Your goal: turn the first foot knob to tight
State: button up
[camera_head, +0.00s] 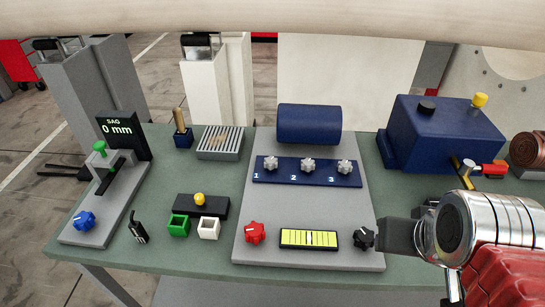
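Three silver star knobs stand in a row on a dark blue plate (306,178) marked 1, 2 and 3. The knob by the 1 (271,163) is at the left end, the knob by the 2 (308,165) in the middle, the knob by the 3 (345,167) at the right. No tight mark is legible on them. My gripper (385,237) is at the lower right, well away from knob 1, with its tip close beside a black knob (363,239). Whether it touches that knob, and its finger gap, cannot be told.
A blue cylinder (309,124) lies behind the plate. A red knob (255,233) and yellow level (309,239) sit in front. A blue box (441,134) stands at the back right.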

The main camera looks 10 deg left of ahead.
aim_at(271, 162)
jog(key=z, duration=0.05)
jog(key=k, duration=1)
jog(key=u, duration=0.6)
jog(key=i, duration=1)
jog(key=u, duration=0.05)
